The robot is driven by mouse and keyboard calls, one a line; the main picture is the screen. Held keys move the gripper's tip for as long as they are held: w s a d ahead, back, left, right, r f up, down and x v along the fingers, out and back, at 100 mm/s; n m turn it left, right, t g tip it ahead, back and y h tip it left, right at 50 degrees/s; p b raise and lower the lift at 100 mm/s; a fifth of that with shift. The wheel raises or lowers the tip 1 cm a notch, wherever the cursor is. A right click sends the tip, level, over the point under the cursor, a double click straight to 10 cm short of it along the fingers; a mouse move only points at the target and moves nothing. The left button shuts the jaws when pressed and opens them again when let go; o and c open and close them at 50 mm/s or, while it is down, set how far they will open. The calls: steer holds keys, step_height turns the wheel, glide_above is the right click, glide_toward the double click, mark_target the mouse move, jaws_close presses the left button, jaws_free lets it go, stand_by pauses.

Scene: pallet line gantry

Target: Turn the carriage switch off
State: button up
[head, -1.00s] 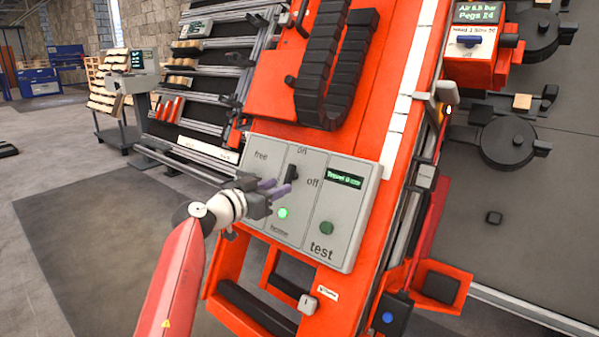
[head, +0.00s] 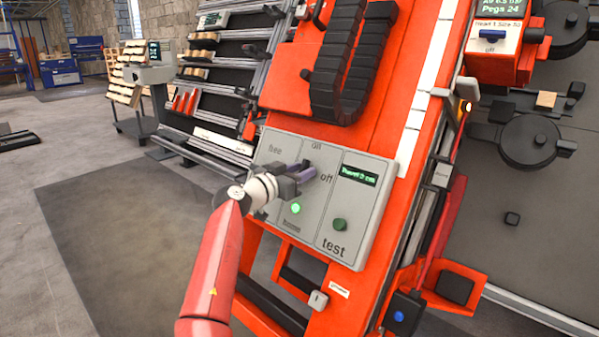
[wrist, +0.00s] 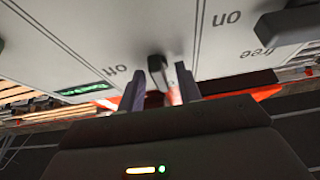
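The carriage switch is a small dark lever (wrist: 157,68) on the grey control panel (head: 372,208), between the printed words "on" and "off". Its exact setting is hard to read, as my fingers partly cover it in the head view. My gripper (head: 302,173) is at the panel face, at the switch. I see a gap on the left side; contact on the right cannot be told.
The panel also has a lit green lamp (head: 295,208), a green test button (head: 340,225) and a small display (head: 357,176). A dark handle (wrist: 292,25) is near "free" in the wrist view. A black cable chain (head: 335,70) is above. Open floor lies left.

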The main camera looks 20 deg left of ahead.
jaws_close()
